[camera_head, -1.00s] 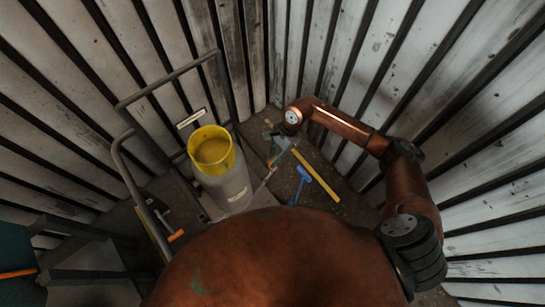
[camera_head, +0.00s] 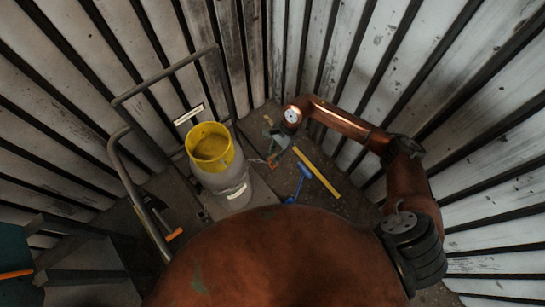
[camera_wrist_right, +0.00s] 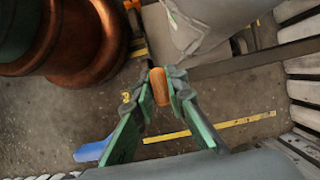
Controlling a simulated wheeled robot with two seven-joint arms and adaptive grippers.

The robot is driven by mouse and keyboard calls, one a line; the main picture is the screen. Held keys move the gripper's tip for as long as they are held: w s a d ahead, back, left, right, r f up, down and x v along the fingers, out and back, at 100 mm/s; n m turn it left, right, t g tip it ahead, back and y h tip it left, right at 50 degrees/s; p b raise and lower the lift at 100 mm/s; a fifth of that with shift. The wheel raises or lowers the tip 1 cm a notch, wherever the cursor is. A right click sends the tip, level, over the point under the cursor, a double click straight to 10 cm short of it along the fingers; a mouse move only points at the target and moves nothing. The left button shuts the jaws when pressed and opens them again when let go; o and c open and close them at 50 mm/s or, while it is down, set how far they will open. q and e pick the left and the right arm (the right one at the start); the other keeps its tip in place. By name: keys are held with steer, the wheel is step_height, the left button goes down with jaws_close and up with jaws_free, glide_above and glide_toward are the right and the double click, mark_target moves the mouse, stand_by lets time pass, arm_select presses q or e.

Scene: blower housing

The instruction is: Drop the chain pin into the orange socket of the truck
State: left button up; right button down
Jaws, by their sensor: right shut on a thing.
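My right gripper (camera_head: 273,158) is low over the floor, to the right of the truck. In the right wrist view its green fingers (camera_wrist_right: 159,98) are shut on a short orange-brown pin (camera_wrist_right: 159,86), which points away from the palm. In the head view the pin is too small to make out clearly. The truck (camera_head: 130,165) has grey tube handles and stands at the left. An orange part (camera_head: 174,234) shows low by its near tube; I cannot tell whether this is the socket. The gripper is apart from it. My left gripper is out of view.
A blue T-shaped tool (camera_head: 313,178) and a yellow strip (camera_head: 317,173) lie on the floor at right. Slatted walls close in behind and to the right.

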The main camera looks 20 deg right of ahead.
stand_by(0.3)
steer(key=c, duration=1.8)
jaws_free()
steer(key=shift+c, duration=0.2)
steer(key=v, duration=1.2)
steer(key=shift+a, duration=0.1)
